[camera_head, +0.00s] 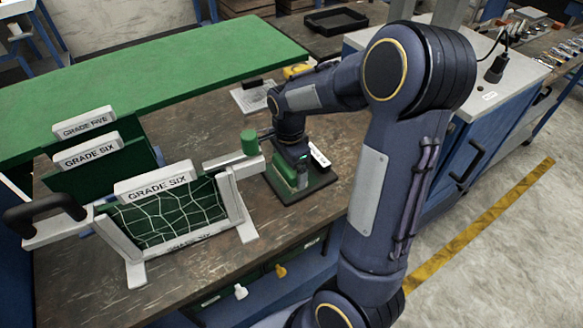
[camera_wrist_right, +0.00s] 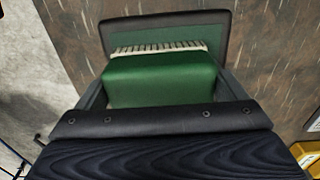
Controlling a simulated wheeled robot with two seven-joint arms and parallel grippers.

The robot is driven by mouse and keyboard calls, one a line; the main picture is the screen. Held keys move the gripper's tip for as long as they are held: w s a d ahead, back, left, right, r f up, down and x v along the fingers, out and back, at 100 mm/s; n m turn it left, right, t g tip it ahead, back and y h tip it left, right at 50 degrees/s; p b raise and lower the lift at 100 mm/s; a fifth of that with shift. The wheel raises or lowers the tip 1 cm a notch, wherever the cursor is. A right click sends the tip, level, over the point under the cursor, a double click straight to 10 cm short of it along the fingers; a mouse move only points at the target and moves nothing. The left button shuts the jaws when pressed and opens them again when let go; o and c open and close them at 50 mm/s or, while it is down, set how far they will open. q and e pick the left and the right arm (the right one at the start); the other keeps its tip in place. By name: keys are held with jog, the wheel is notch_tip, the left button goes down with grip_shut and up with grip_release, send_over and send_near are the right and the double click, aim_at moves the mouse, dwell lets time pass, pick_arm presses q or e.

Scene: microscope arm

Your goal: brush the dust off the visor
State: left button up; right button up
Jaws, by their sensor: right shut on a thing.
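My right gripper (camera_head: 297,168) is shut on a green block-shaped brush (camera_wrist_right: 160,80). Its pale bristles (camera_wrist_right: 160,48) show along the far edge in the right wrist view. The brush is at a dark flat stand (camera_head: 312,194) on the bench; I cannot tell whether it touches it. The stand also shows behind the bristles in the wrist view (camera_wrist_right: 165,28). A white frame labelled GRADE SIX (camera_head: 156,188) stands upright to the left, holding a dark green panel (camera_head: 170,215) with pale web-like lines. I cannot tell for sure whether this panel is the visor. My left gripper is out of view.
The frame has a black handle (camera_head: 45,208) at left and a green knob (camera_head: 250,142) at right. More labelled panels (camera_head: 90,155) stand behind it. A green mat (camera_head: 150,85) covers the back. A yellow object (camera_head: 297,71) lies beyond my arm. The front bench top (camera_head: 80,290) is clear.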

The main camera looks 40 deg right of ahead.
jog(key=shift+w, duration=0.4)
jog(key=shift+w+d+p, duration=0.15)
jog(key=shift+w+p, duration=0.15)
jog(key=shift+w, duration=0.7)
jog(key=shift+r, duration=0.1)
notch_tip(320, 180, up, 5)
jog(key=p, duration=0.4)
